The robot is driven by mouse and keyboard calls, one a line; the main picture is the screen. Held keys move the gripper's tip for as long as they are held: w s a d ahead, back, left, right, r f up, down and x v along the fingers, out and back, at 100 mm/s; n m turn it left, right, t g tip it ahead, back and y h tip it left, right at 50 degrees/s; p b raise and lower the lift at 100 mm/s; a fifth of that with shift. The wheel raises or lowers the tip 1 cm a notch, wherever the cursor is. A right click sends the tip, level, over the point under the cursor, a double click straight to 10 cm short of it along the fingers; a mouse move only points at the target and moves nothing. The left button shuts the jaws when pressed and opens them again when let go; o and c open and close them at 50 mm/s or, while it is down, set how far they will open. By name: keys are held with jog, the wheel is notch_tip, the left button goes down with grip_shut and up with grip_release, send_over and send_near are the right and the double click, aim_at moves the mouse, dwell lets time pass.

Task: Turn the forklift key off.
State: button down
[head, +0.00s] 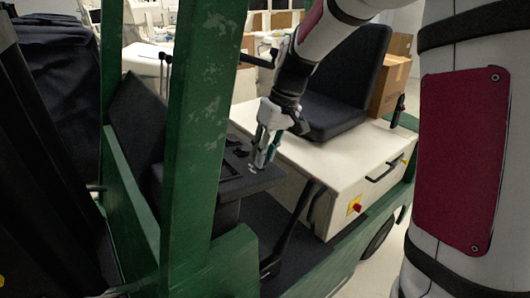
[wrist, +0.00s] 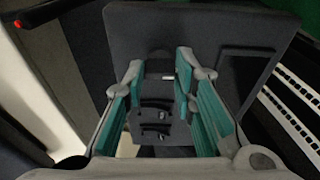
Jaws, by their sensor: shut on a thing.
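The forklift's dark grey dashboard (head: 248,178) stands behind the green mast post, in front of the seat. It fills the middle of the wrist view (wrist: 225,30). The key (wrist: 168,77) shows as a small pale piece between the fingertips; its turned angle is too small to read. My gripper (wrist: 161,68) has teal finger pads and is shut on the key. In the head view my gripper (head: 262,162) points down at the dashboard's right part. Its fingers largely hide the key there.
Dark slots with small levers (wrist: 155,116) lie close to the key on the dashboard. A green mast post (head: 200,120) stands left of my gripper. The black seat (head: 345,85) and white seat base (head: 330,160) are to the right, with cardboard boxes (head: 390,82) behind.

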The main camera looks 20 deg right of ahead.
jog(key=c, duration=1.3)
grip_release()
jog(key=v, duration=1.2)
jog(key=s+a+m+t+h, duration=0.1)
jog(key=s, duration=0.7)
jog(key=s+a+f+m+t+h, duration=0.1)
jog(key=s+t, duration=0.1)
jog(key=s, duration=0.5)
jog(key=s+a+f+m+t+h, duration=0.1)
jog(key=s, duration=0.7)
jog(key=shift+s+a+m, duration=0.25)
jog(key=shift+s+m, duration=0.05)
